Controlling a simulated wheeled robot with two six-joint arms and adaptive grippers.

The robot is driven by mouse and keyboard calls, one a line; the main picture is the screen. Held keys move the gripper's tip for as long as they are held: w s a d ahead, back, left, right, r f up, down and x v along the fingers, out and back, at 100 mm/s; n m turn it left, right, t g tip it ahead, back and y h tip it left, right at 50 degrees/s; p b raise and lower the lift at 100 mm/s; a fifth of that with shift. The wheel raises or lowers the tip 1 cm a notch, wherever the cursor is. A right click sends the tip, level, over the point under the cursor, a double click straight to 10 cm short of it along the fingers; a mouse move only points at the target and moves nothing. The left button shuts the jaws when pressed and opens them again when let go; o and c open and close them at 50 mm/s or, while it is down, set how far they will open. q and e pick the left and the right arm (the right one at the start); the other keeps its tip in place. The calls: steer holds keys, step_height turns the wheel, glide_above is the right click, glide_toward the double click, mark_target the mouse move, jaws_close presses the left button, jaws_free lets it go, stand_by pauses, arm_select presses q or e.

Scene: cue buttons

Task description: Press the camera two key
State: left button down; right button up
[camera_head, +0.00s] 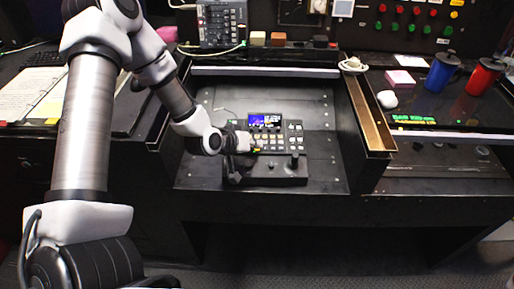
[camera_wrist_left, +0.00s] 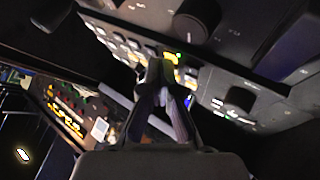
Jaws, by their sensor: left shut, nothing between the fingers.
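The camera controller (camera_head: 283,140) is a black panel with rows of pale keys, a small lit blue screen (camera_head: 265,121) and a joystick (camera_head: 294,160). It sits in the recessed middle of the desk. My left gripper (camera_head: 250,147) is at the left part of its keys. In the left wrist view my left gripper (camera_wrist_left: 161,72) is shut and empty, its tips at the row of keys (camera_wrist_left: 125,45). A yellow-green lit key (camera_wrist_left: 171,57) shows right by the tips. I cannot tell whether the tips touch a key, and the key labels are too small to read. My right gripper is out of view.
A blue mug (camera_head: 441,72) and a red mug (camera_head: 484,76) stand on the right desk. A raised divider (camera_head: 368,115) borders the recess on the right. Papers (camera_head: 30,95) lie at the left, and a mixer (camera_head: 222,23) stands behind.

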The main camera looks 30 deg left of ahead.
arm_select(q)
steer(key=shift+r, duration=0.1)
steer(key=shift+s+r+p, duration=0.1)
steer(key=shift+r+p, duration=0.55)
steer(key=r+p, duration=0.4)
steer(key=r, duration=0.1)
steer(key=shift+s+d+p, duration=0.25)
steer(key=shift+p, duration=0.15)
steer(key=shift+f, duration=0.1)
stand_by(0.3)
